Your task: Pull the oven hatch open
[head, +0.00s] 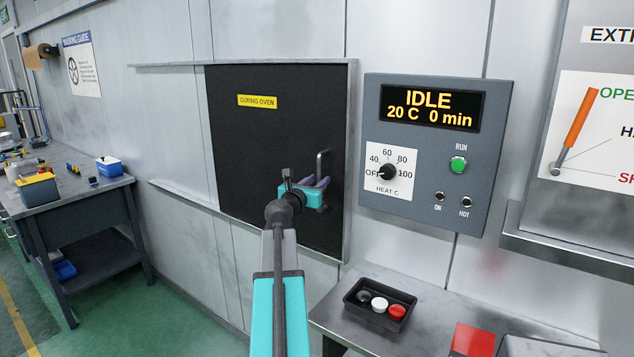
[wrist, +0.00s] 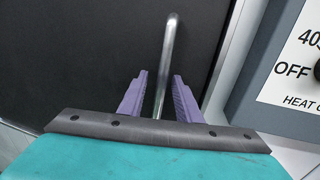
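The oven hatch (head: 250,150) is a black panel with a yellow "CURING OVEN" label, and it looks shut in its metal frame. Its vertical metal handle (head: 320,165) is near the right edge of the panel. My gripper (head: 317,184) is at the lower part of the handle. In the wrist view the handle (wrist: 166,60) rises between the two purple fingers of my gripper (wrist: 160,85). A gap shows on each side of the bar, so the fingers are open around it. The handle's lower end is hidden behind the gripper body.
A grey control panel (head: 424,210) with an "IDLE" display is right of the hatch. Below it a shelf (head: 455,290) holds a black tray (head: 352,304) with several caps. A workbench (head: 85,198) stands at the left. Floor is clear between bench and oven wall.

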